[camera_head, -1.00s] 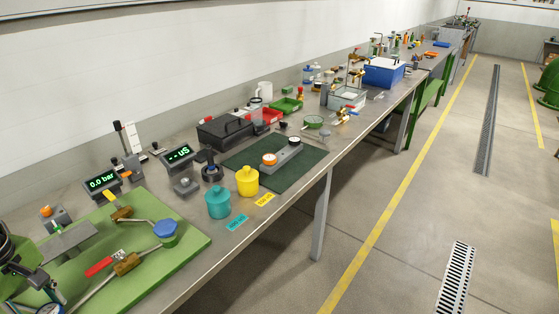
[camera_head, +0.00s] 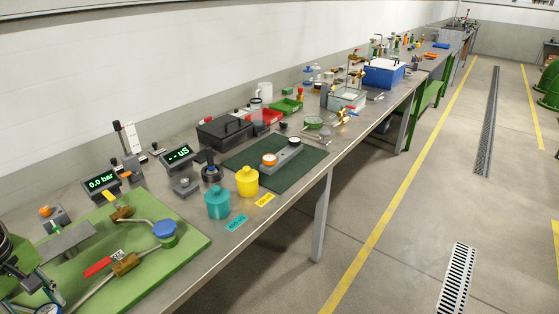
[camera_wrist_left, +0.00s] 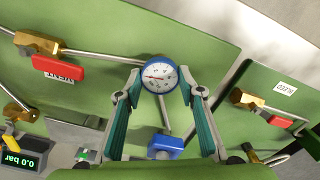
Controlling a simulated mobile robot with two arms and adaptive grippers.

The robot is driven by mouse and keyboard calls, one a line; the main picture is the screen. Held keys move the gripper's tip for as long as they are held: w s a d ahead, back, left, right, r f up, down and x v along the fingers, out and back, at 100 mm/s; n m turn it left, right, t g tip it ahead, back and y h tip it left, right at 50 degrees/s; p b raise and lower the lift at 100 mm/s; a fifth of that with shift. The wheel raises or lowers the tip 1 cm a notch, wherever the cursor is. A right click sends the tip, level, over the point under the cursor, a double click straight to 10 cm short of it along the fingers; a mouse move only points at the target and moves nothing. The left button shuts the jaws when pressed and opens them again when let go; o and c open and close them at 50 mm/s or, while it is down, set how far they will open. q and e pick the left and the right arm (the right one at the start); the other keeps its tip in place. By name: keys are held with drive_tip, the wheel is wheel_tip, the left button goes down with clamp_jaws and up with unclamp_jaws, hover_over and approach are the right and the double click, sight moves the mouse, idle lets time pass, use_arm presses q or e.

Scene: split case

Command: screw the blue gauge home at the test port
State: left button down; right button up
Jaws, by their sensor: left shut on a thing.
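The blue gauge (camera_wrist_left: 159,75), with a white dial and a blue rim, is between the fingertips of my left gripper (camera_wrist_left: 160,88) in the left wrist view. The gripper is shut on it, one finger on each side, with the dial facing the camera. My right gripper is out of view.
Brass valves with red handles (camera_wrist_left: 64,68) (camera_wrist_left: 278,121) and steel pipes lie around the gripper. A blue knob (camera_head: 164,228) stands on the board. The display (camera_head: 101,181) reads 0.0 bar. Teal (camera_head: 217,204) and yellow (camera_head: 247,182) pots stand right of the board.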

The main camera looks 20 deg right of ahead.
use_arm(q)
drive_tip(key=shift+m, duration=0.3)
drive_tip(key=shift+r, duration=0.1)
drive_tip(key=c, duration=1.3)
unclamp_jaws()
